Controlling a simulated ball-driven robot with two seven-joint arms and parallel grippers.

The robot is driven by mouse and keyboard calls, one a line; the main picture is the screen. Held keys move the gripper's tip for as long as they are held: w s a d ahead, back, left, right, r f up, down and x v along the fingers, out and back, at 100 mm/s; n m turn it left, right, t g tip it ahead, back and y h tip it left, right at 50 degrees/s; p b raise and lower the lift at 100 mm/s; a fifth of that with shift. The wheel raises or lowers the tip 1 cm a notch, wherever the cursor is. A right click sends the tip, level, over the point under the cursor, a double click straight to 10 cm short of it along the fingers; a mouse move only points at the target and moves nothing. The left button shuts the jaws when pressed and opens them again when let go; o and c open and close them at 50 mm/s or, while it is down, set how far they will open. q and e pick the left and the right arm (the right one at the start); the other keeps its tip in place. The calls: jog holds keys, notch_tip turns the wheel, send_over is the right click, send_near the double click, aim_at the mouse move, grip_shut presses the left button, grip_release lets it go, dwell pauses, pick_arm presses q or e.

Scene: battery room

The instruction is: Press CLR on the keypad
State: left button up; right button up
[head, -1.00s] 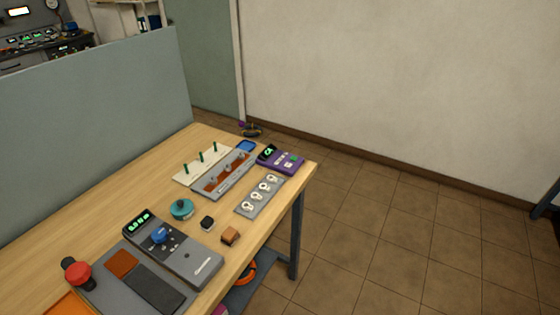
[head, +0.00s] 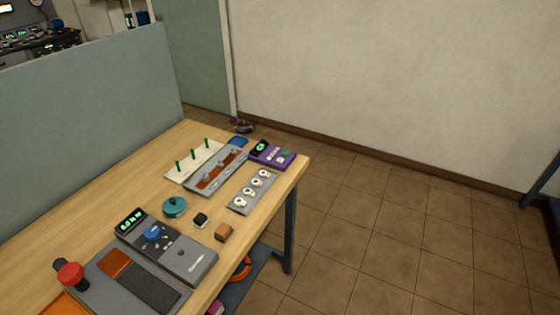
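Neither of my grippers is in view.
The wooden table (head: 62,218) also holds a grey panel with four-way clutter: a grey console (head: 190,262) with a blue knob, a red knob (head: 70,274), a teal round piece (head: 174,206), small black (head: 200,219) and brown (head: 223,232) blocks. A partition (head: 90,120) stands left; tiled floor (head: 370,240) right is clear.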

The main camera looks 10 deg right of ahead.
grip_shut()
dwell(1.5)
